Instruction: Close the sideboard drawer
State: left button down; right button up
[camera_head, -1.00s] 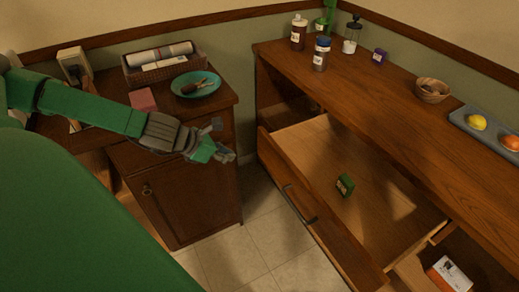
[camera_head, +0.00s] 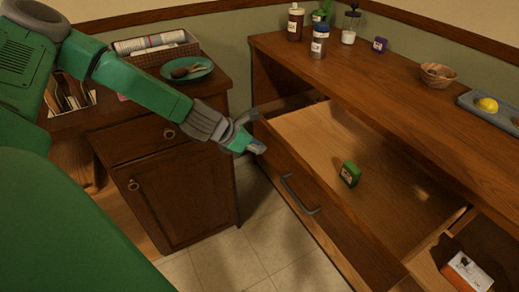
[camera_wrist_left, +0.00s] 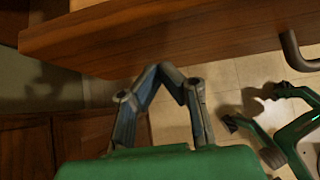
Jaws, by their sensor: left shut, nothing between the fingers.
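The wooden sideboard (camera_head: 400,95) stands at the right with a wide drawer (camera_head: 330,141) pulled out. The drawer front (camera_head: 330,226) has a dark handle (camera_head: 299,195). A small green box (camera_head: 350,173) lies inside. My left gripper (camera_head: 262,149) is shut and empty, close to the drawer front's far left end; I cannot tell if it touches. In the left wrist view, the shut fingers (camera_wrist_left: 160,72) sit just below the wooden drawer front (camera_wrist_left: 150,40), with the handle (camera_wrist_left: 296,52) to their right. My right gripper cannot be made out.
A second open compartment at lower right holds a white-labelled box (camera_head: 467,273). A dark cabinet (camera_head: 175,185) stands left, with a basket (camera_head: 155,55) and teal plate (camera_head: 190,68) on top. Bottles (camera_head: 319,42) and a bowl (camera_head: 438,75) stand on the sideboard. Tiled floor (camera_head: 250,250) lies between.

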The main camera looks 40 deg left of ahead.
pick_arm(q)
jog(key=shift+w+d+r, duration=0.15)
jog(key=shift+d, duration=0.4)
pick_arm(e)
jog(key=shift+d+f, duration=0.15)
jog(key=shift+d, duration=0.35)
pick_arm(q)
jog(key=shift+a, duration=0.15)
